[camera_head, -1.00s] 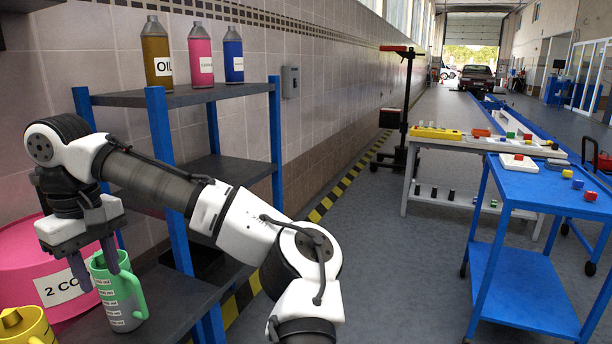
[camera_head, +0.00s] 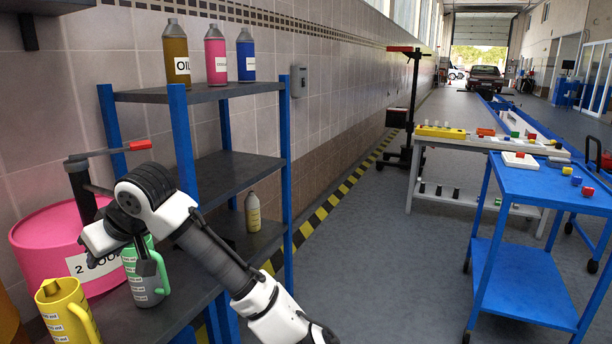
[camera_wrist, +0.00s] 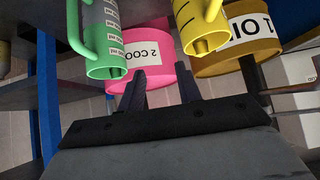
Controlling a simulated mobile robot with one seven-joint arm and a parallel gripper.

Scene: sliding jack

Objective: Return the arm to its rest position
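My gripper (camera_head: 138,262) is in front of the drum at the lower left in the head view, overlapping the green jug (camera_head: 150,290). In the wrist view, my gripper (camera_wrist: 160,77) has its two fingers apart with nothing between them. The green jug (camera_wrist: 103,42), with a handle and white label marks, appears beyond the fingers to the left. Whether the gripper touches it is unclear. My arm extends from the lower middle of the head view up to the left.
A yellow jug (camera_head: 68,312) and a pink drum (camera_head: 48,238) stand beside the green jug. A blue-framed shelf (camera_head: 188,150) holds three bottles on top; a beige bottle (camera_head: 252,212) stands lower. A blue cart (camera_head: 525,285) is at right. The floor between is clear.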

